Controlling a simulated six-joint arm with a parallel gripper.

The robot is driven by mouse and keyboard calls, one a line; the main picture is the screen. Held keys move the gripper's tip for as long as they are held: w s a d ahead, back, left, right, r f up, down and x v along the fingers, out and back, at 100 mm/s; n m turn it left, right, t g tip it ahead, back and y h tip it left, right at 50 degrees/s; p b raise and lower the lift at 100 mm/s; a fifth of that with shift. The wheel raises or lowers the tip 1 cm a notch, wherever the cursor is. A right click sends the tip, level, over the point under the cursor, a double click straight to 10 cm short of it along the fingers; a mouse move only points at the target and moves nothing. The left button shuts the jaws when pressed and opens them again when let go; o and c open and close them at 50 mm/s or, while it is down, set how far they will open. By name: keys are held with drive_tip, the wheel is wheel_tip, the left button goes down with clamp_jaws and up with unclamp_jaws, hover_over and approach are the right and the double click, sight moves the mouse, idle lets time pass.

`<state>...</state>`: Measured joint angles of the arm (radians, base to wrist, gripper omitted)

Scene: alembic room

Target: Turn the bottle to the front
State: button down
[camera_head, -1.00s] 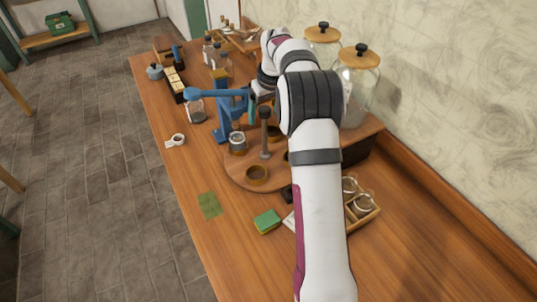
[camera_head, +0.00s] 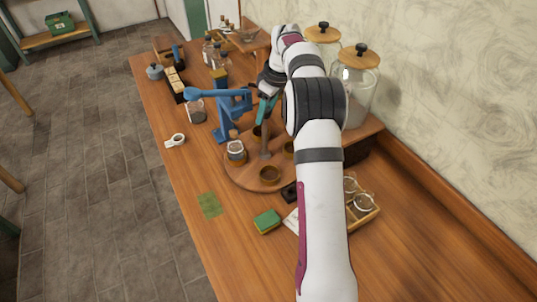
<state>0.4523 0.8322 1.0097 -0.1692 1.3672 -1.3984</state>
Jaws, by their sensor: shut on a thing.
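A round wooden turntable (camera_head: 240,178) stands on the table, with several ring-shaped holders and a post (camera_head: 265,145) at its middle. An empty ring holder (camera_head: 269,175) is at the front. My gripper (camera_head: 266,112) reaches down from the arm over the turntable, with its teal fingers at the top of the post. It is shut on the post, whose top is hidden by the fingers.
A blue stand (camera_head: 222,125) with a side arm rises close behind and left of the bottle. A glass jar (camera_head: 196,112), white tape roll (camera_head: 177,139), sponge (camera_head: 267,221) and green mat (camera_head: 209,205) lie around. Large lidded jars (camera_head: 357,85) stand by the wall.

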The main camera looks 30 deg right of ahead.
drive_tip(key=shift+a, duration=0.2)
drive_tip(key=n+g+y, duration=0.1)
drive_tip(key=n, duration=0.5)
drive_tip(key=shift+n, duration=0.4)
drive_tip(key=n, duration=0.2)
drive_tip(key=shift+d+f+n+g+y, duration=0.1)
drive_tip(key=shift+n+g+y, duration=0.2)
drive_tip(key=shift+g, duration=0.1)
drive_tip(key=shift+n, duration=0.3)
drive_tip(key=shift+s+n, duration=0.1)
drive_tip(key=shift+n, duration=0.2)
unclamp_jaws()
